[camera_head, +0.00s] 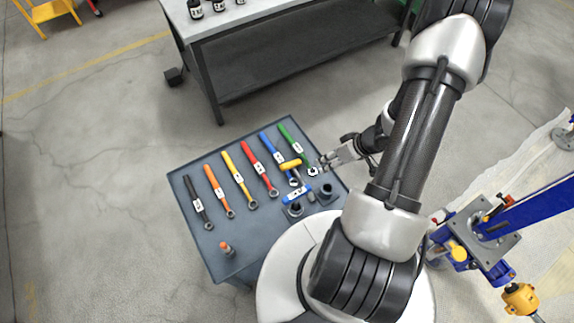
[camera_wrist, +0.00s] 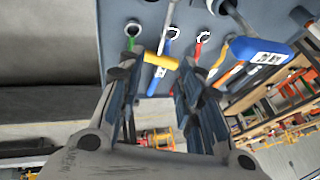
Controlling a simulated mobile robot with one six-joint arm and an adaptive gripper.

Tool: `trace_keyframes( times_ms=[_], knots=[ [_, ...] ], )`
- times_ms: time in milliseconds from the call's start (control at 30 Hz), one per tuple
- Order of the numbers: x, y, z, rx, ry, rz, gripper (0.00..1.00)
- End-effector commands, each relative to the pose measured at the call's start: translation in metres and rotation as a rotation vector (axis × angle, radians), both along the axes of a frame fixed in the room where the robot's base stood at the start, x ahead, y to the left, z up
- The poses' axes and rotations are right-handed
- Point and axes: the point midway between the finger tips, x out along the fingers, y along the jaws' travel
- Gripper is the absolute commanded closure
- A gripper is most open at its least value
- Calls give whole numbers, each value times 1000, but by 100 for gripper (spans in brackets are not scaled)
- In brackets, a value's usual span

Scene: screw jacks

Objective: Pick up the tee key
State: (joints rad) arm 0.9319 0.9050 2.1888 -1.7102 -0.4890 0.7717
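A T-shaped tool with a yellow crossbar handle (camera_head: 291,163) lies on the grey tool table among the wrenches. In the wrist view its yellow handle (camera_wrist: 160,62) shows just beyond and between my fingertips, with a thin metal shaft running away from it. A second T-shaped tool with a labelled blue handle (camera_head: 296,193) lies nearer the front; in the wrist view this blue handle (camera_wrist: 262,50) is at the right. The frames do not show which is named the tee key. My gripper (camera_head: 322,165) is open and empty, to the right of the yellow handle; its fingers also show in the wrist view (camera_wrist: 160,82).
Several coloured wrenches lie in a row on the tool table (camera_head: 190,252). Dark round sockets (camera_head: 327,190) stand near its right front, and an orange-topped piece (camera_head: 226,248) at its front left. A workbench (camera_head: 262,20) stands behind. Blue jack equipment (camera_head: 495,225) is at the right.

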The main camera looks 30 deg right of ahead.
Motion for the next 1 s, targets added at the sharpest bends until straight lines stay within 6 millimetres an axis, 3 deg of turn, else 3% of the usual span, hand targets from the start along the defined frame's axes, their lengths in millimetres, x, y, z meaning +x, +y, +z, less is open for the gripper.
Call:
trace_keyframes(
  times_ms=[167, 600, 1000],
  knots=[
    [3, 10, -22, 24, 1, 4, 67],
    [36, 38, -101, 20, 1, 6, 67],
    [48, 48, -126, 19, 0, 6, 67]
  ],
)
